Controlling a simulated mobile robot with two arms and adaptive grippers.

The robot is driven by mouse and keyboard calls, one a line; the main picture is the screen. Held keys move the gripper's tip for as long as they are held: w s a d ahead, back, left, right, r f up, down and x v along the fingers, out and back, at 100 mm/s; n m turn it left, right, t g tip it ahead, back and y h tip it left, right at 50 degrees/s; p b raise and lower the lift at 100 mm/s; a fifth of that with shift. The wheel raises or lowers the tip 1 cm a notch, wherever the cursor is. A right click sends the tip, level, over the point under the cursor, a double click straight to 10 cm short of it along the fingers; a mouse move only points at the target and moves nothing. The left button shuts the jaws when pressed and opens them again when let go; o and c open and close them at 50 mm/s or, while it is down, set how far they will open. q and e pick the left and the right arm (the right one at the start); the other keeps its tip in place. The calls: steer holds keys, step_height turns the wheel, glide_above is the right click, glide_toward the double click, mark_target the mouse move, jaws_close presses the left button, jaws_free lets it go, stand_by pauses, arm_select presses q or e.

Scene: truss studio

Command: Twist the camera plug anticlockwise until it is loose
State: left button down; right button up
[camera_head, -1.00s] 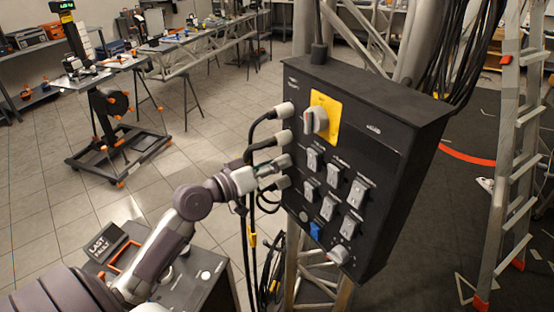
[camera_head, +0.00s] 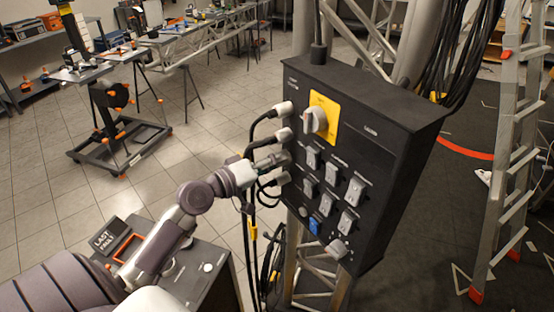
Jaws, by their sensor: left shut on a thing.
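A black control box (camera_head: 385,175) hangs on the metal truss in the middle of the view. Several pale plugs with black cables stick out of its left side, one above another. My left gripper (camera_head: 268,164) is at the third plug from the top (camera_head: 281,158) and is shut on it. The gripper's fingers partly hide this plug, and its label cannot be read. Other plugs sit just above (camera_head: 284,135) and below (camera_head: 283,178). My right gripper is not in view.
A yellow plate with a rotary knob (camera_head: 316,121) and several switches are on the box front. Black cables (camera_head: 254,250) hang below the plugs. A cabinet with a "LAST FAULT" sign (camera_head: 108,236) stands below my arm. A ladder (camera_head: 510,170) stands at right.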

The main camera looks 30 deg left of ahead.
arm_select(q)
steer(key=c, duration=0.9)
jaws_free()
steer(key=shift+o, duration=0.2)
steer(key=v, duration=1.2)
steer(key=shift+a, duration=0.1)
